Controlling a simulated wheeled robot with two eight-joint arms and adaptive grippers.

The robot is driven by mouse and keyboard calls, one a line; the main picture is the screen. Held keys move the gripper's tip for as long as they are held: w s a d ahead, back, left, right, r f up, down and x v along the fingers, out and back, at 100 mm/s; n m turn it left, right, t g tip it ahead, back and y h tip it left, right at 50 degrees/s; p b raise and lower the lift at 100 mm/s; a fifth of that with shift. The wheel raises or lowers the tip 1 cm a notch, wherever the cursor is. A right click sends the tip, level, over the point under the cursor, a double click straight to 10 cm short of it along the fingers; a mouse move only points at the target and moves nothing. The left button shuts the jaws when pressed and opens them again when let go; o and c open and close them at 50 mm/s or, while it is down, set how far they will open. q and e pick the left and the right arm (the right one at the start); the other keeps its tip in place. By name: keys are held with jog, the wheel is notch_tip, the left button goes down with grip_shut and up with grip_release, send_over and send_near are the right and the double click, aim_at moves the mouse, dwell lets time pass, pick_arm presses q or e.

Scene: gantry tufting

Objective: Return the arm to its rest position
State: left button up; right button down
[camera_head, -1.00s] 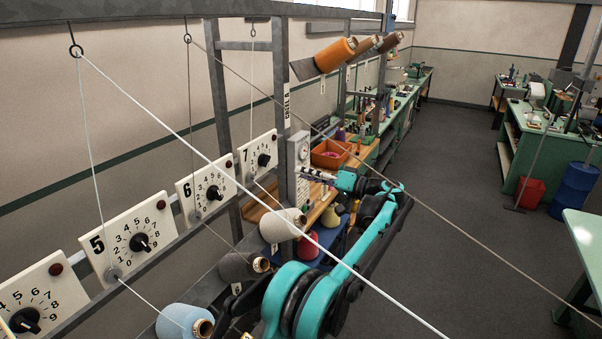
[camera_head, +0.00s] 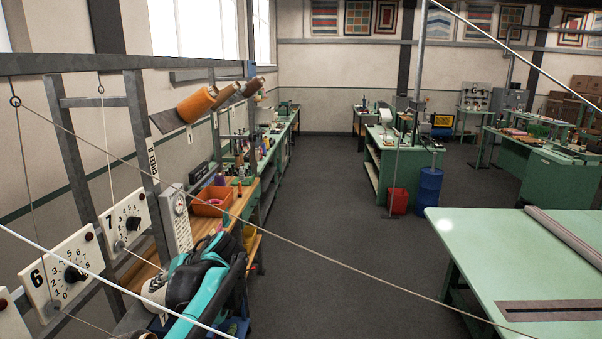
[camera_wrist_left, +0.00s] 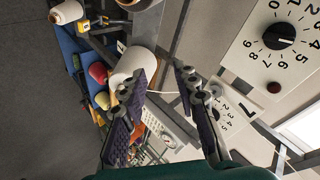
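My left arm (camera_head: 205,289), black and teal, is at the lower left of the head view, beside the rack of dial plates. Its gripper is hard to make out there. In the left wrist view the left gripper (camera_wrist_left: 163,80) is open, its two dark padded fingers apart. A white yarn cone (camera_wrist_left: 133,66) shows beyond the fingers, partly behind the left one; I see no object gripped. My right gripper is in neither view.
Dial plates 6 (camera_head: 62,272) and 7 (camera_head: 125,222) hang left of the arm. Yarn strands cross the head view. An orange bin (camera_head: 212,201) sits on the wooden bench. A green table (camera_head: 500,260) stands at right; bare floor (camera_head: 330,230) lies between.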

pick_arm(q)
jog(key=s+d+f+m+t+h, duration=0.15)
jog(key=s+d+f+h, duration=0.25)
jog(key=s+d+f, duration=0.45)
jog(key=s+d+f+m+t+h, duration=0.15)
jog(key=s+d+f+h, duration=0.4)
jog(key=s, duration=0.65)
notch_tip(320, 180, down, 25)
jog(key=b, duration=2.3)
jog(key=shift+s+r+b, duration=0.2)
jog(key=shift+s+b, duration=0.15)
